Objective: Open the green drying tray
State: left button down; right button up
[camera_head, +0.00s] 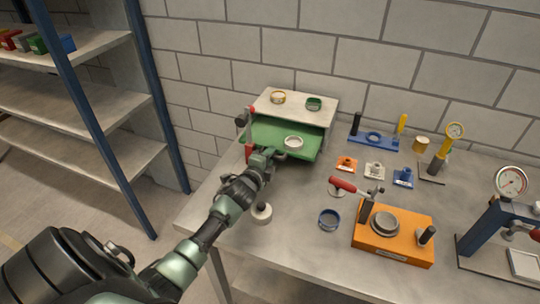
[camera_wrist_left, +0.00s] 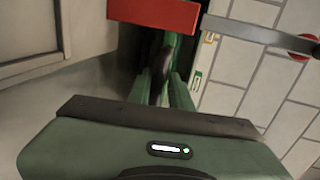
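The green drying tray (camera_head: 304,151) juts out from under the beige top of a small cabinet (camera_head: 290,108), with its green surface showing. A pale ring (camera_head: 293,142) lies on it near its front edge. My left gripper (camera_head: 272,155) is at the tray's front left edge, overlapping it in the head view; I cannot tell whether they touch. In the left wrist view the fingers (camera_wrist_left: 170,80) are narrow and partly hidden, below a red block (camera_wrist_left: 152,12); their opening is unclear. My right gripper is not in view.
A red and black upright fitting (camera_head: 246,124) stands at the cabinet's left side. A blue ring (camera_head: 329,219), an orange fixture (camera_head: 397,244) and gauges fill the right. A shelf rack (camera_head: 95,105) stands left.

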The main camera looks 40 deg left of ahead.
pick_arm(q)
jog(key=c, duration=1.4)
grip_release()
jog(key=shift+s+f, duration=0.2)
jog(key=shift+f, duration=0.25)
jog(key=shift+w+r, duration=0.1)
jog(key=shift+r, duration=0.1)
jog(key=b+v, duration=0.1)
jog(key=v, duration=0.5)
jog(key=shift+v, duration=0.85)
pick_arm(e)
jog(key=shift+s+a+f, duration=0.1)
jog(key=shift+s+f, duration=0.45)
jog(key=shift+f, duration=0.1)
